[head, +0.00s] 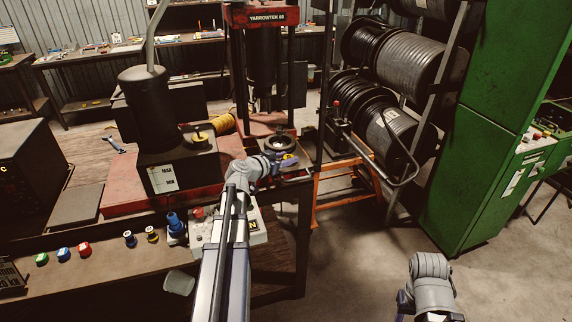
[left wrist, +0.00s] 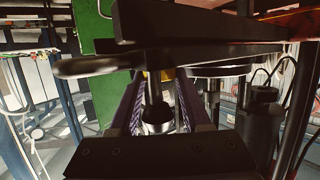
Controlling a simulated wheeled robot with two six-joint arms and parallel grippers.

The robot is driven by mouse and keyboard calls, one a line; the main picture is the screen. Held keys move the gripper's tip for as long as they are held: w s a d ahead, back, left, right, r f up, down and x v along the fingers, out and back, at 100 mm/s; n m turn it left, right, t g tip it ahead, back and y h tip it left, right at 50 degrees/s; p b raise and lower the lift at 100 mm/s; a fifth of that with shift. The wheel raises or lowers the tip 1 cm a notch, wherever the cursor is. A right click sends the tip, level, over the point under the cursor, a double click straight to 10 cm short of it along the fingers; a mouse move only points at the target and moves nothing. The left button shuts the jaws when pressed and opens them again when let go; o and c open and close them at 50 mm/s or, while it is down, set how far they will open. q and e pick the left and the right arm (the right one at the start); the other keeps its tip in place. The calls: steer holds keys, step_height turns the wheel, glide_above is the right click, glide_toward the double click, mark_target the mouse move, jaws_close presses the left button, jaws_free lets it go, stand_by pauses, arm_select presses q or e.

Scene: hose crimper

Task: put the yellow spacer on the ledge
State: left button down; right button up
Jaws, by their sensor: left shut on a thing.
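My left gripper (head: 284,158) reaches over the bench to the press in the head view, beside a dark round part (head: 278,144). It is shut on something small. A yellow patch shows there in the head view, and a bit of yellow (left wrist: 167,74) shows between the fingers in the left wrist view; I take it for the yellow spacer, mostly hidden. A dark cylindrical part (left wrist: 157,112) also shows between the fingers. I cannot make out for certain which surface is the ledge. My right gripper (head: 403,303) is at the bottom right, its fingers barely visible.
The red press (head: 262,16) stands behind my left gripper. A black pump cylinder (head: 150,105) stands left of it. Several coloured parts, a blue one (head: 174,226) among them, line the bench front. Hose reels (head: 410,65) and a green cabinet (head: 505,80) stand right.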

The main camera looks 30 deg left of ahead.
arm_select(q)
steer(key=shift+r, duration=0.1)
steer(key=shift+f, duration=0.25)
steer(key=c, duration=0.6)
jaws_free()
steer(key=shift+r, duration=0.1)
steer(key=shift+c, duration=0.2)
steer(key=shift+r, duration=0.15)
steer(key=shift+s+r, duration=0.15)
steer(key=shift+s, duration=0.2)
steer(key=p+v, duration=0.3)
steer(key=v, duration=0.8)
steer(key=shift+s+p, duration=0.2)
steer(key=shift+p, duration=0.15)
